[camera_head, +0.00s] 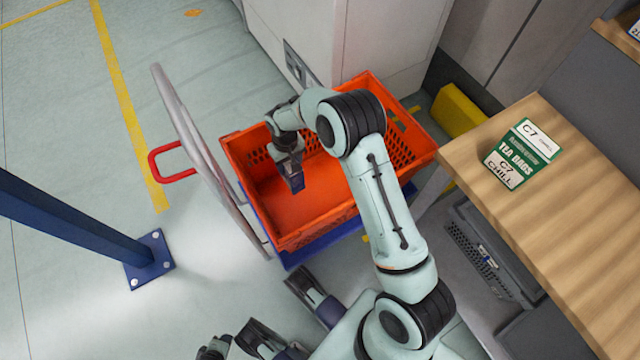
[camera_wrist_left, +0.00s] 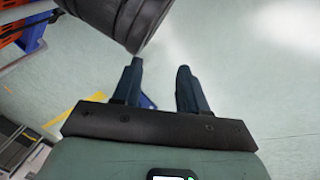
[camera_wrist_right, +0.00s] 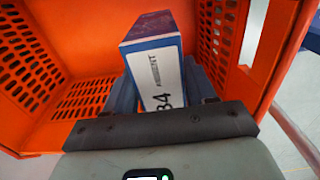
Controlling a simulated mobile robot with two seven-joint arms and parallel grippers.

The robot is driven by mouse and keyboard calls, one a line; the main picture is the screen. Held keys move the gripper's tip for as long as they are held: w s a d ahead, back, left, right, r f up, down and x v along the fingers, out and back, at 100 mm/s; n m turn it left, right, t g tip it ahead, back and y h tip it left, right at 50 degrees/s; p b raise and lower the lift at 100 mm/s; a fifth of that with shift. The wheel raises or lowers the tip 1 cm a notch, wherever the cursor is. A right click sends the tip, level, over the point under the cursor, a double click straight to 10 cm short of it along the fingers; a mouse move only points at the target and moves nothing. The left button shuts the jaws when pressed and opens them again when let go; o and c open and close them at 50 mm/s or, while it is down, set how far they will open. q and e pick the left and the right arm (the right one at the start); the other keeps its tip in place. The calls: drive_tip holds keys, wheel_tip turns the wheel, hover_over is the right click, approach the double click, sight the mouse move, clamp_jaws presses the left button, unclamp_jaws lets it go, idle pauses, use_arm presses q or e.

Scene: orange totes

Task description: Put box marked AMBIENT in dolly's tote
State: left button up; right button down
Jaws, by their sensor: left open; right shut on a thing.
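A blue-and-white box (camera_wrist_right: 158,70) is held in my right gripper (camera_wrist_right: 165,88). Its white label shows "B4", part-hidden, and a small word that is hard to read. In the head view the box (camera_head: 297,183) hangs inside the orange tote (camera_head: 318,228), above its floor. The tote sits on the blue dolly (camera_head: 287,262), which has a grey upright panel (camera_head: 185,125) and a red handle. My right gripper points down into the tote. My left gripper (camera_wrist_left: 160,72) is open and empty, over bare floor in the left wrist view.
A green-and-white tea bags box (camera_head: 523,153) marked "C7 CHILL" stands on the wooden table (camera_head: 580,215) at right. A dark grey crate (camera_head: 485,258) is below it. A blue post (camera_head: 85,228) stands at left. The floor at left is mostly clear.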

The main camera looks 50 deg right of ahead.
use_arm(q)
drive_tip(key=s+a+f+g+b, duration=0.2)
drive_tip(key=s+f+g+b, duration=0.2)
drive_tip(key=s+f+b, duration=0.2)
drive_tip(key=s+f, duration=0.2)
drive_tip(key=s, duration=0.2)
drive_tip(key=shift+f+n, duration=0.3)
drive_tip(key=shift+n, duration=0.1)
use_arm(e)
wheel_tip(320, 180, down, 22)
drive_tip(key=shift+d+r, duration=0.2)
drive_tip(key=shift+d, duration=0.2)
use_arm(q)
drive_tip(key=shift+s, duration=0.1)
use_arm(e)
drive_tip(key=shift+w, duration=0.1)
drive_tip(key=shift+c, duration=1.8)
unclamp_jaws()
drive_tip(key=shift+f, duration=0.15)
use_arm(q)
drive_tip(key=w+r+t+p, duration=0.2)
drive_tip(key=w+r+p, duration=0.1)
drive_tip(key=w, duration=0.3)
drive_tip(key=shift+w+d+r+t, duration=0.3)
drive_tip(key=shift+w+d+r, duration=0.1)
use_arm(e)
wheel_tip(320, 180, up, 12)
drive_tip(key=shift+r, duration=0.15)
